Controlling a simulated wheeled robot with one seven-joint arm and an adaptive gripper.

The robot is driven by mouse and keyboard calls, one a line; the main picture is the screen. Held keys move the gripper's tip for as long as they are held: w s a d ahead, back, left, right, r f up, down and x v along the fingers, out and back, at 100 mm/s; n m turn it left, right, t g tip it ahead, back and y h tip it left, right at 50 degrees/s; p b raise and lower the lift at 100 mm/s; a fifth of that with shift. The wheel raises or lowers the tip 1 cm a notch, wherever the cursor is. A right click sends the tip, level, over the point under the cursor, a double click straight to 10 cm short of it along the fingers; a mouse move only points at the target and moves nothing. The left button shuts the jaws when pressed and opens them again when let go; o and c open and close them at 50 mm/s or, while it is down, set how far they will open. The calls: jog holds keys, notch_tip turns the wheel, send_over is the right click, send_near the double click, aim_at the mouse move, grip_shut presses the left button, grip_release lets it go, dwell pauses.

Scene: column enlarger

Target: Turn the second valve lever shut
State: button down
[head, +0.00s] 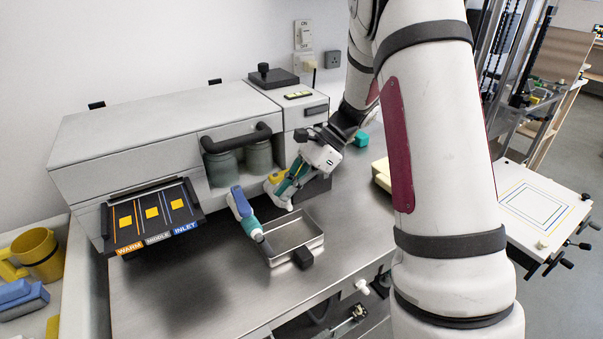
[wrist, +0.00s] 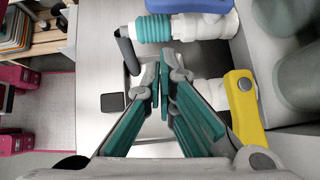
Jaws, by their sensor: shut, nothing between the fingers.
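Two valves stick out from the front of the grey machine. The left one has a blue lever (head: 240,202), which lies along its pipe. The other has a yellow lever (head: 279,177), partly hidden by my gripper in the head view. In the wrist view the yellow lever (wrist: 244,100) lies crosswise to its white pipe, just right of my fingers. The blue lever (wrist: 188,5) shows at the top edge there. My gripper (wrist: 164,75) is shut and empty, its teal fingertips beside the yellow lever's valve. In the head view my gripper (head: 281,194) is in front of the machine.
A metal tray (head: 316,243) with a black handle (head: 303,258) sits below the valves. A labelled panel (head: 150,216) is at the left. Grey jars (head: 221,168) stand behind the valves under a dark bar. The steel bench (head: 195,290) is clear at front left.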

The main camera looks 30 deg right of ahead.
aim_at(250, 219)
jog(key=shift+w+a+f+p, duration=0.1)
jog(key=shift+a+f+p, duration=0.05)
jog(key=shift+a, duration=0.7)
jog(key=shift+s+a+f+p, duration=0.1)
jog(key=shift+a+f+p, duration=0.1)
jog(key=shift+a, duration=0.65)
jog(key=shift+w+a+f+p, duration=0.1)
jog(key=shift+a+f, duration=0.05)
jog(key=shift+a, duration=0.7)
jog(key=shift+a, duration=0.1)
jog(key=shift+a+m+t, duration=0.15)
jog(key=shift+m+t, duration=0.15)
jog(key=shift+m, duration=0.1)
